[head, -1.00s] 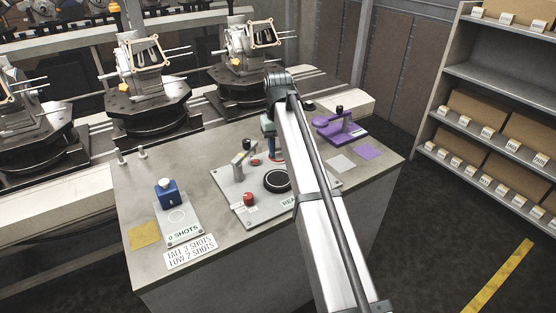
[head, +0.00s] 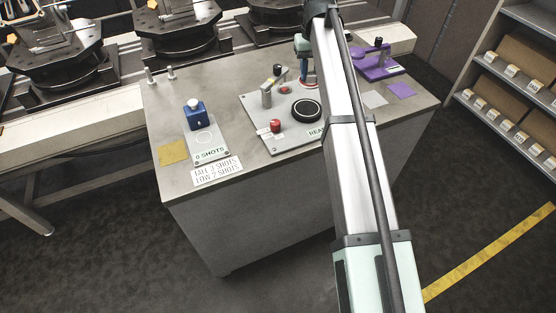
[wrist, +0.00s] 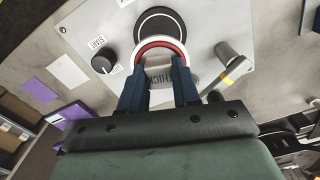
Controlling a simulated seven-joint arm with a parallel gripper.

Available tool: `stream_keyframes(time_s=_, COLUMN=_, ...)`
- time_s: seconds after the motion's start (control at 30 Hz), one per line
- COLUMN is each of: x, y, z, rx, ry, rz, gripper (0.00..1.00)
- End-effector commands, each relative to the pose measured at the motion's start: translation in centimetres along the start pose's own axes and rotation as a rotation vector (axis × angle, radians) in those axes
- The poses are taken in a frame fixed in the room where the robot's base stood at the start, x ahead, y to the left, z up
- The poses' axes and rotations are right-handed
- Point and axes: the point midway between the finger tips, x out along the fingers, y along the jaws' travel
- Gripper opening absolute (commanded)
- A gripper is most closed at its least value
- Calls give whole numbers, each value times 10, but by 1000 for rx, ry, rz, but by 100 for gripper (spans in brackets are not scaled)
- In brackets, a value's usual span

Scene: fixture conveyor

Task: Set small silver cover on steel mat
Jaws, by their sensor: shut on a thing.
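Lettering, partly hidden, shows between the blue fingers. In the head view my gripper (head: 307,72) is above the far side of the pale machine plate, behind the black round pad (head: 306,110); the pad also shows just beyond the rim in the wrist view (wrist: 161,20). The steel mat appears to be the pale grey square (head: 375,99) on the counter to the right; it also shows in the wrist view (wrist: 67,71). It is bare.
A grey post with a lever (head: 267,95) and a red button (head: 275,126) stand on the plate (head: 254,117). A purple fixture (head: 378,62) and purple square (head: 402,90) are to the right. A blue block (head: 199,117) and yellow square (head: 172,153) are left.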

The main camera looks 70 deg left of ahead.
Motion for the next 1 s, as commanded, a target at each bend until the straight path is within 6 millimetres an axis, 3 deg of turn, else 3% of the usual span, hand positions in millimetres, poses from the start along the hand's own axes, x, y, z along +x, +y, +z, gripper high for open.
stream_keyframes(time_s=0.17, x=0, y=6, z=0, rx=7, ry=0, rz=0, gripper=0)
stream_keyframes(time_s=0.27, x=1, y=22, z=2, rx=26, ry=0, rz=0, gripper=0)
stream_keyframes(time_s=0.47, x=14, y=88, z=5, rx=101, ry=-1, rz=0, gripper=0)
stream_keyframes(time_s=0.8, x=42, y=212, z=-9, rx=228, ry=-1, rz=0, gripper=0)
stream_keyframes(time_s=1.0, x=55, y=252, z=-36, rx=198, ry=0, rz=0, gripper=0)
